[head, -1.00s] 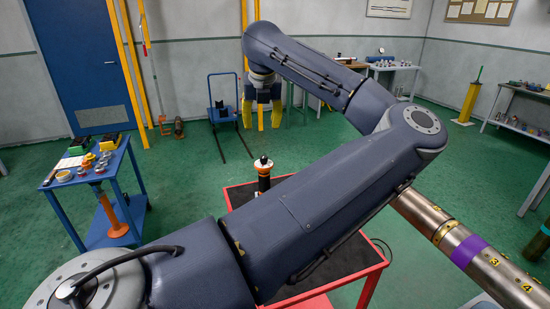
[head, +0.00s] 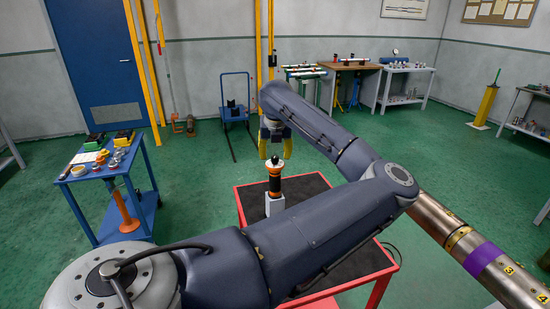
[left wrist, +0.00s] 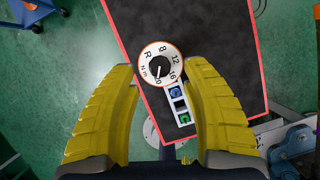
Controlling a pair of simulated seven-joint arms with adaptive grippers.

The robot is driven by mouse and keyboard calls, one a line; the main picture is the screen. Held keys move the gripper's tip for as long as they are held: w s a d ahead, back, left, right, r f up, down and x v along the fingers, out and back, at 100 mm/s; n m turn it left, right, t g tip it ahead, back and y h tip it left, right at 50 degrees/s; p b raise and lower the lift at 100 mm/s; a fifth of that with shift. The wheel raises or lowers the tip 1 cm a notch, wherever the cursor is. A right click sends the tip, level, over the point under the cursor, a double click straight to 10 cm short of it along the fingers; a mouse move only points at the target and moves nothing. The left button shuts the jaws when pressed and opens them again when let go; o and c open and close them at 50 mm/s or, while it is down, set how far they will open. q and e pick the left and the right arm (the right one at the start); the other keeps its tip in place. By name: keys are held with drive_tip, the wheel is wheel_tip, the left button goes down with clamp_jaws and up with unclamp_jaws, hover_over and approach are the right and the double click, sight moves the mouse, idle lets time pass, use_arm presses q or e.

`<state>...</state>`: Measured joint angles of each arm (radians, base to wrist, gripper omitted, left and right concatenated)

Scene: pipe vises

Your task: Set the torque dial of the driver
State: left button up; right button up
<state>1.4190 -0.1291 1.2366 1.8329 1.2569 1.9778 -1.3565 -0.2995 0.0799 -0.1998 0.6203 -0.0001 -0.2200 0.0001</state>
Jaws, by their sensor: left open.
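The driver (head: 274,182) stands upright on the black top of a red cart (head: 237,204). It has a black body with orange bands and a white lower part. In the left wrist view its round white dial (left wrist: 158,52) faces the camera, with an orange rim, printed numbers, "R" and "N m", and a black centre knob. My left gripper (head: 275,149) has yellow fingers and is open above the driver's top. In the left wrist view the fingers of the left gripper (left wrist: 160,70) are on both sides of the dial, apart from it. My right gripper is not in view.
A white strip with a blue and a green button (left wrist: 179,105) extends from below the dial. The cart top around the driver is clear. A blue table (head: 98,165) with small parts stands at the left. My left arm covers part of the cart.

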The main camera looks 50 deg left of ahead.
sight(275, 160)
use_arm(q)
drive_tip(key=shift+x, duration=1.4)
drive_tip(key=shift+c, duration=0.5)
clamp_jaws()
